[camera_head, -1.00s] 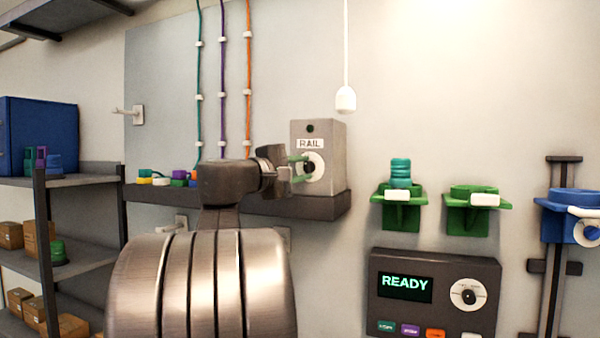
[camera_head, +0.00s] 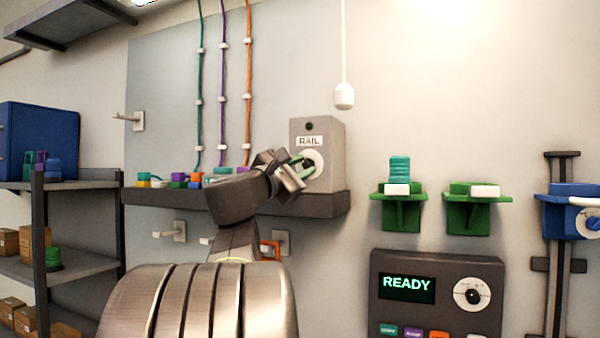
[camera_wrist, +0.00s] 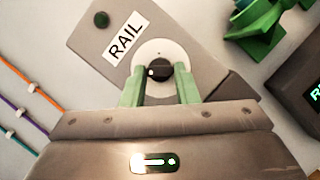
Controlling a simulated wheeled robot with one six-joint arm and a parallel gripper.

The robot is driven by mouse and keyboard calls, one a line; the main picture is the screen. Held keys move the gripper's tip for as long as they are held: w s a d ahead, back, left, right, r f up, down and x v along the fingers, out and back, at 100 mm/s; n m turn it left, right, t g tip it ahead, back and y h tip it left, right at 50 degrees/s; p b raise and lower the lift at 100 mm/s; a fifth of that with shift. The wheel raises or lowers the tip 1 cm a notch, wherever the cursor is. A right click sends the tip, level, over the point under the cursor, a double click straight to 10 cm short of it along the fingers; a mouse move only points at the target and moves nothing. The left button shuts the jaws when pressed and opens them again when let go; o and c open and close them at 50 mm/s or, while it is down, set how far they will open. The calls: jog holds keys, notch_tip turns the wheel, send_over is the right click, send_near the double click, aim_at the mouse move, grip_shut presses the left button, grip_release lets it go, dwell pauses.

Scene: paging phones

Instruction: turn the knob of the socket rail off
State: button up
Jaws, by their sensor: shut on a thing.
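The socket rail's grey box (camera_head: 326,150), labelled RAIL, stands on a dark shelf against the wall. Its black knob (camera_wrist: 157,71) sits on a round white dial (camera_wrist: 174,54) on the box's front. My gripper (camera_head: 306,168) is at the knob, with its green fingers (camera_wrist: 133,86) shut on either side of it. In the wrist view the box looks tilted because my wrist is rolled. A small dark green lamp (camera_head: 309,126) above the label looks unlit; it also shows in the wrist view (camera_wrist: 101,20). The knob's pointer is too small to read for sure.
A white pull cord handle (camera_head: 344,96) hangs just right of the box. Green brackets (camera_head: 404,222) and a READY console (camera_head: 437,290) are to the right. Small coloured plugs (camera_head: 178,180) lie on the dark shelf (camera_head: 240,203) left of my gripper.

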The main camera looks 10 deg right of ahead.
jog(key=shift+o, duration=0.2)
jog(key=o, duration=1)
jog(key=shift+c, duration=0.2)
jog(key=b+v, duration=0.4)
jog(key=v, duration=1)
jog(key=shift+w+d, duration=0.1)
jog(key=p+x, duration=0.4)
jog(key=x, duration=0.9)
jog(key=shift+w+d+r, duration=0.15)
jog(key=shift+w+d, duration=0.05)
jog(key=shift+d, duration=0.1)
jog(key=shift+a, duration=0.1)
